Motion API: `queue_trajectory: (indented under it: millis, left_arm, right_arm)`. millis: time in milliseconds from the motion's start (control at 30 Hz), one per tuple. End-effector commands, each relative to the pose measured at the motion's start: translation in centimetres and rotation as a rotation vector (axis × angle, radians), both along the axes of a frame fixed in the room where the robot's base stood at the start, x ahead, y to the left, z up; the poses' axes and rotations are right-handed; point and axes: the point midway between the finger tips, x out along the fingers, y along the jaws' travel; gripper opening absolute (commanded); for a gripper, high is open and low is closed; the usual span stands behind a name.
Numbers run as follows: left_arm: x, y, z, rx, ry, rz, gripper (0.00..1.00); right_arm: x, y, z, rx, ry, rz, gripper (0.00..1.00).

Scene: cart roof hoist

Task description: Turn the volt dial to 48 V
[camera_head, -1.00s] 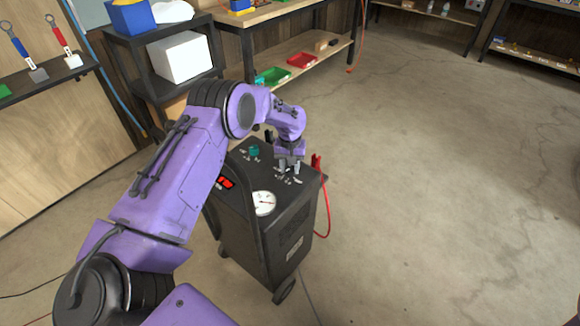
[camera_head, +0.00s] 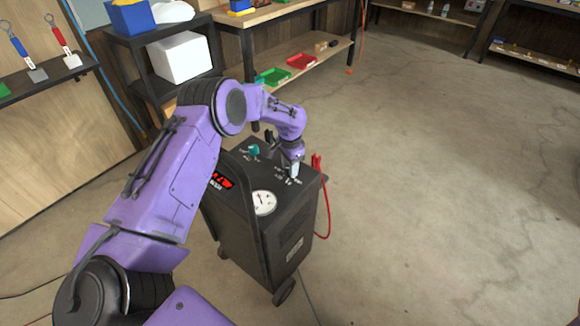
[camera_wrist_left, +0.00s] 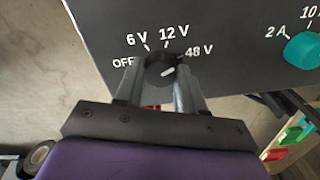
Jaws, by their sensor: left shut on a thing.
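The volt dial (camera_wrist_left: 158,70) is a dark round knob on the charger cart's top panel, with OFF, 6 V, 12 V and 48 V printed around it. Its white pointer line points right and slightly up, roughly toward the 48 V mark (camera_wrist_left: 197,50). My left gripper (camera_wrist_left: 160,82) is shut on the dial, one finger on each side. In the head view my left gripper (camera_head: 293,170) is down at the panel's right part and hides the dial. My right gripper is in neither view.
The cart (camera_head: 270,232) also has a teal amp dial (camera_head: 253,150), a red display (camera_head: 221,181) and a white gauge (camera_head: 264,202). A red clamp and cable (camera_head: 318,163) hang at its right side. Open concrete floor lies to the right; shelves and a bench stand behind.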

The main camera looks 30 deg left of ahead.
Motion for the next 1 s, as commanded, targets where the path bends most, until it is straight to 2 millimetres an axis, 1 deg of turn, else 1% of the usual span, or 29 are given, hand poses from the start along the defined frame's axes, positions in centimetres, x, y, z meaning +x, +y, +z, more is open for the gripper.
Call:
queue_trajectory:
  millis: [200,400,933,967,1000]
  left_arm:
    - [0.05,-0.01,0.03,-0.001,-0.002,-0.114,0.08]
    - [0.06,-0.03,0.06,-0.001,-0.002,-0.171,0.08]
    - [0.05,-0.03,0.07,-0.001,-0.002,-0.194,0.08]
    - [0.05,-0.02,0.07,-0.001,-0.002,-0.194,0.45]
    - [0.05,-0.03,0.07,0.0,-0.001,-0.194,0.58]
  right_arm:
    - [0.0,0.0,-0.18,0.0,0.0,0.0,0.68]
    - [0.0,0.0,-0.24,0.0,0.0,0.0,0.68]
    - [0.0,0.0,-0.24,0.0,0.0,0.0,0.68]
    - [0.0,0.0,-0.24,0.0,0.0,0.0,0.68]
    - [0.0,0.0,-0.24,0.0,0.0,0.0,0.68]
